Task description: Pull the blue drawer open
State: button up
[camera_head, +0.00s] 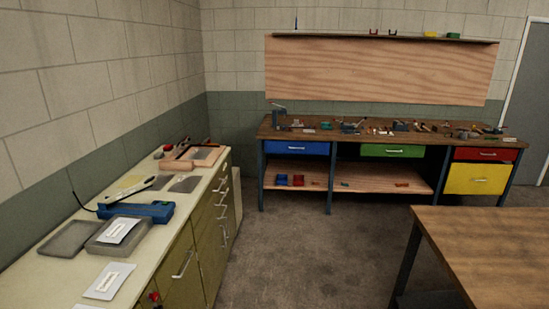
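The blue drawer (297,148) is under the left end of the wooden workbench (350,137) at the back wall. Its front looks flush with the bench frame, and a light handle shows in the middle of it. My gripper and arm are not in this view.
A cream counter (60,268) with olive cabinets runs along the left wall. A wooden table (490,240) stands at the front right. Open grey floor (290,245) lies between them and reaches the bench. A green drawer (392,151) and a red drawer (486,155) are further right.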

aim_at(286, 146)
jog(key=i, duration=4.15)
jog(key=i+z, duration=0.1)
jog(key=i, duration=0.45)
jog(key=i+j+z, duration=0.1)
jog(key=i, duration=0.45)
